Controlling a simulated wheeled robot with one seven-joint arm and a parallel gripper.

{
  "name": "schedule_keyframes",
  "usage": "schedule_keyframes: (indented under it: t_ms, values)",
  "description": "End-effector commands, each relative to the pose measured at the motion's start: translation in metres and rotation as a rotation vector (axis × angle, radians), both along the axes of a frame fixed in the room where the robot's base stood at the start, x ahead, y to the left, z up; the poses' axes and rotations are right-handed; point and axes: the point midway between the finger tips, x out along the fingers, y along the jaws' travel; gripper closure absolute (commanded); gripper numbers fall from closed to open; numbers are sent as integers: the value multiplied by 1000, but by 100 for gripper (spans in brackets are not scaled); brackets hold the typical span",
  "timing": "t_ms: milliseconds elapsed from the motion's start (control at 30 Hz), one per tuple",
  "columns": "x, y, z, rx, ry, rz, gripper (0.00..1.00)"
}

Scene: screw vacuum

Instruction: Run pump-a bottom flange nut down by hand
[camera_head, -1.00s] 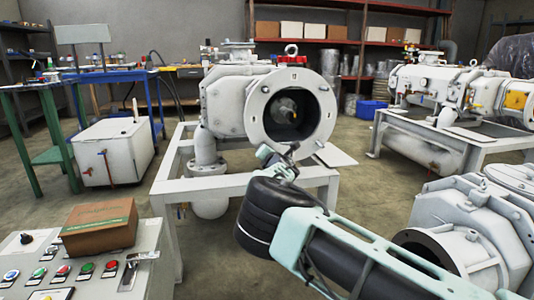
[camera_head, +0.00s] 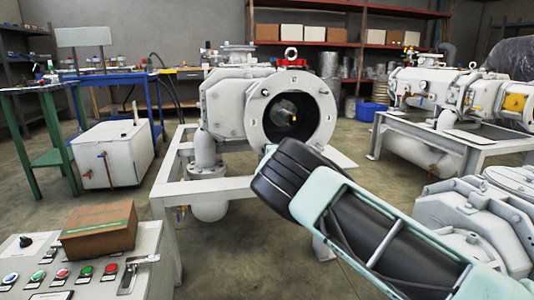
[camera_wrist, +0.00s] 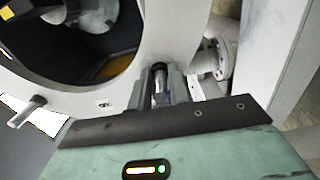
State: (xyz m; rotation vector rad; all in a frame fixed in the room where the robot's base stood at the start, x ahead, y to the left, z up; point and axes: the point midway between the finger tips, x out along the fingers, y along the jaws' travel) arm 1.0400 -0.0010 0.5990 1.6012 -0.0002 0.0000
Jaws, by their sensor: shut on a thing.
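Pump-a (camera_head: 225,103) is the pale grey pump on the frame in the middle of the head view, its round flange (camera_head: 324,105) open toward me. In the wrist view the flange ring (camera_wrist: 180,28) fills the top. My gripper (camera_wrist: 161,82) is at the lower rim of the flange, its two fingers shut around a small dark nut (camera_wrist: 158,72). The fingers cover most of the nut, so how far it sits on its stud cannot be told. In the head view my arm hides the fingers and the nut.
A metal stud (camera_wrist: 27,112) sticks out at the left in the wrist view. The pump's white frame (camera_head: 200,188) stands below. Another pump (camera_head: 460,205) is close at the right, and a control panel with a cardboard box (camera_head: 100,230) at the front left.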

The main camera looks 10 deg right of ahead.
Motion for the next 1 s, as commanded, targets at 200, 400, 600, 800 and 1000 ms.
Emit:
schedule_keyframes:
  t_ms: [200, 400, 600, 800, 1000]
  values:
    - [-1, 0, -2, 133, 5, -1, 100]
    - [-1, 1, -3, 203, 5, 0, 100]
    - [-1, 1, -3, 230, 5, 0, 100]
    - [-1, 1, -4, 233, 6, 0, 100]
    - [-1, 1, -4, 232, 6, 0, 78]
